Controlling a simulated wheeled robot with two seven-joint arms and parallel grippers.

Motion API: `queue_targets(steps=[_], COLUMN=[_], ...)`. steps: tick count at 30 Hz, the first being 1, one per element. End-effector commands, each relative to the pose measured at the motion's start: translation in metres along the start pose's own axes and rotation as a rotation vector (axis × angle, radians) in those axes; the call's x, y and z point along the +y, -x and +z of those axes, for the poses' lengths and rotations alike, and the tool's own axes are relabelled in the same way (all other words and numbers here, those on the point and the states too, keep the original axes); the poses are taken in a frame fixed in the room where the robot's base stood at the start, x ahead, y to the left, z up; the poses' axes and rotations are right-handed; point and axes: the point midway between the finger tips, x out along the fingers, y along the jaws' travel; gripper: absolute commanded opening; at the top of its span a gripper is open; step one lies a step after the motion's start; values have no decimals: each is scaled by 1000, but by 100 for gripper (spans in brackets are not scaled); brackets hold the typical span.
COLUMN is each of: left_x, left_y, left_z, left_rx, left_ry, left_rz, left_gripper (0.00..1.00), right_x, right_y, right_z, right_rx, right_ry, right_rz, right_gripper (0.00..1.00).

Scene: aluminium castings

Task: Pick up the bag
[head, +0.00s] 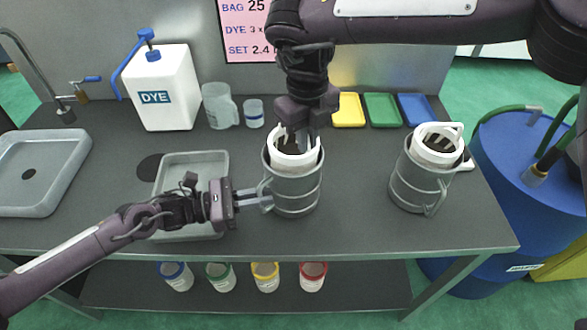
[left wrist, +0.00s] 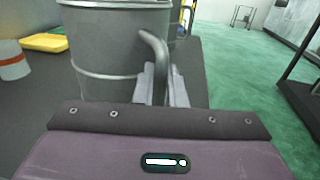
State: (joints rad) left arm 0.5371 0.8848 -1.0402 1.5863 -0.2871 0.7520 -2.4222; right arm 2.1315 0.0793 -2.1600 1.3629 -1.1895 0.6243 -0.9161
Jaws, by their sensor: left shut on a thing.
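A white-ringed filter bag (head: 281,160) sits in the mouth of a grey metal housing (head: 293,193) at the table's middle; the bag's body is hidden inside. My left gripper (head: 264,199) is shut on the housing's side handle, a bent grey bar (left wrist: 155,48) between its fingers in the left wrist view. The housing's banded wall (left wrist: 110,55) also shows there. My right gripper (head: 303,138) points down over the bag's ring from above. Its fingertips are at the ring's opening, and I cannot tell whether they grip it.
A second housing (head: 414,186) with a white-ringed bag (head: 436,157) stands at the right. A grey tray (head: 190,237) lies under my left forearm. A white dye container (head: 160,90), a jug (head: 219,106) and yellow, green and blue trays (head: 382,110) stand behind. A blue drum (head: 527,190) is beyond the right edge.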

Motion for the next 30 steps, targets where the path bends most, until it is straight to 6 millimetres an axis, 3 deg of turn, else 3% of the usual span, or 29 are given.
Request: queue_targets(steps=[17, 23, 30], left_x=[0, 0, 0], left_y=[0, 0, 0], left_z=[1, 1, 0], left_rx=[-1, -1, 0], left_ry=[-1, -1, 0], left_rz=[0, 0, 0], left_gripper=[0, 0, 0], right_x=[0, -2, -4], right_y=[7, 43, 110], right_z=[1, 2, 1], right_rx=[-3, -6, -8], right_ry=[0, -2, -3], right_rz=[-1, -2, -3], right_gripper=[0, 0, 0])
